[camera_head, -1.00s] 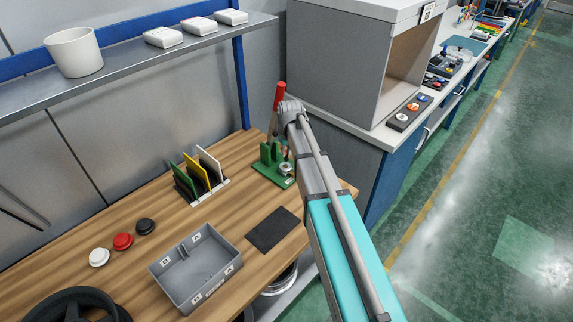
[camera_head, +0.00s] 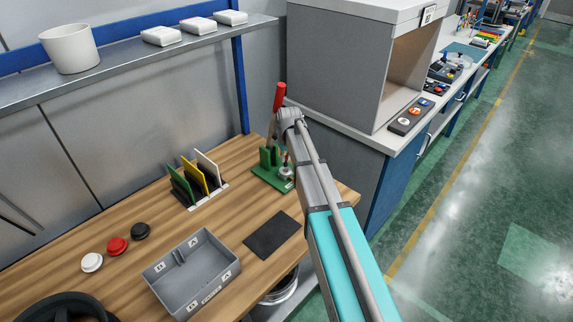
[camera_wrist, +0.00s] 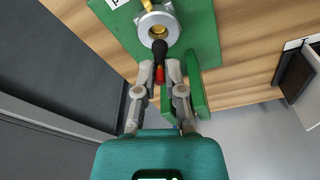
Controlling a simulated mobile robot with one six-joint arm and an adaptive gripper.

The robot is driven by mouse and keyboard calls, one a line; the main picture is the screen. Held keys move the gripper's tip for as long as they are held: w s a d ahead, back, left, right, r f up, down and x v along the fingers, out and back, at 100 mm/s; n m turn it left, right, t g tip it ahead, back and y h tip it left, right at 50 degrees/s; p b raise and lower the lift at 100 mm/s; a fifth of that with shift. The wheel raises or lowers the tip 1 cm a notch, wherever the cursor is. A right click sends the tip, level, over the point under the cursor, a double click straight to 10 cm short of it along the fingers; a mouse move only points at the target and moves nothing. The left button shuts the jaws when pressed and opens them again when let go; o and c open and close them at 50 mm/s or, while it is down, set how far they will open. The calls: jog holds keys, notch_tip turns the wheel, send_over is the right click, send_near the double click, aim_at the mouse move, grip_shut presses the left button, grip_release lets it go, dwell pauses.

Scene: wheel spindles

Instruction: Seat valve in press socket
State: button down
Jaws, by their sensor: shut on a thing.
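The valve (camera_wrist: 159,48) shows in the wrist view as a dark rounded piece with a red part below it. My gripper (camera_wrist: 160,72) is shut on it. The press socket (camera_wrist: 158,27) is a grey metal ring with a brass-coloured inside on a green base plate. The valve's dark end overlaps the near rim of the socket in this view; I cannot tell whether they touch. In the head view the green press (camera_head: 270,172) with a red lever (camera_head: 279,97) stands at the bench's back right. My arm hides the gripper and valve there.
A grey tray (camera_head: 157,268), a dark mat (camera_head: 272,236), a rack with coloured plates (camera_head: 196,178) and several round caps (camera_head: 117,246) lie on the wooden bench. A grey cabinet (camera_head: 340,65) stands beside the press. A green upright (camera_wrist: 195,90) is close right of my fingers.

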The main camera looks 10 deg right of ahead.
aim_at(285, 163)
jog(key=shift+w+f, duration=0.3)
jog(key=shift+f, duration=0.15)
jog(key=shift+f+b, duration=1.45)
jog(key=shift+b, duration=0.25)
jog(key=shift+f, duration=0.1)
jog(key=c, duration=0.7)
grip_release()
jog(key=shift+c, duration=0.2)
jog(key=shift+r, duration=0.2)
notch_tip(285, 163, up, 12)
jog(key=s+p, duration=0.1)
jog(key=p, duration=1.1)
jog(key=shift+s+d, duration=0.25)
jog(key=shift+s, duration=0.1)
jog(key=shift+f, duration=0.1)
jog(key=s+m+g, duration=0.1)
jog(key=s+m, duration=0.1)
jog(key=s, duration=2.5)
jog(key=shift+s+m+g, duration=0.3)
jog(key=shift+g, duration=0.1)
